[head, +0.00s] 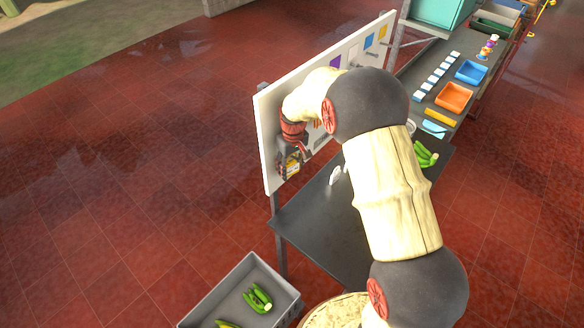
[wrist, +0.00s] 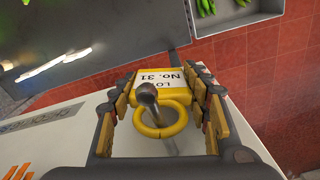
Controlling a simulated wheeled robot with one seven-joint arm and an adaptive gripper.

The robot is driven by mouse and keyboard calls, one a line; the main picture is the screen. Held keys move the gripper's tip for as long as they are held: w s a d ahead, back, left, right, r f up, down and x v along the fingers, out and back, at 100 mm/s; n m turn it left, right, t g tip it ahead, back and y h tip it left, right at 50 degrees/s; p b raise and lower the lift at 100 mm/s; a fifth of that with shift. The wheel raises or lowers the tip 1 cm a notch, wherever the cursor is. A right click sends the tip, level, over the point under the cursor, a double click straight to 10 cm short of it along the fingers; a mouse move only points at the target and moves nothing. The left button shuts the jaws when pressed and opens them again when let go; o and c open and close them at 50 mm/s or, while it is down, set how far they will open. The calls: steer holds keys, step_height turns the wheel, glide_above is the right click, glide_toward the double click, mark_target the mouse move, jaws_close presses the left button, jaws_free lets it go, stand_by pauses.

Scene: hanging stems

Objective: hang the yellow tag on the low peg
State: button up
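The yellow tag (wrist: 178,81) has a white label reading "No. 31" and a yellow ring (wrist: 178,127). My gripper (wrist: 163,88) has its fingers on both sides of the tag and appears shut on it. A metal peg (wrist: 147,92) with a rounded end stands out from the white board (wrist: 75,150). The ring appears to be around the peg's shaft. In the head view my gripper (head: 291,160) is at the board's near lower end, and the tag (head: 293,168) shows small between its fingers. The peg is hidden there.
The board (head: 265,130) carries coloured squares and other pegs (head: 382,43) farther along. A dark table (head: 320,222) stands beside it. A grey crate (head: 213,301) with green vegetables is below. Blue (head: 471,72) and orange (head: 454,97) trays are on the far bench. Floor left of the board is clear.

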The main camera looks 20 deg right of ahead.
steer(key=o, duration=0.4)
steer(key=shift+a, duration=0.1)
steer(key=shift+o, duration=0.2)
steer(key=r, duration=1.2)
steer(key=shift+s, duration=0.25)
steer(key=shift+d, duration=0.2)
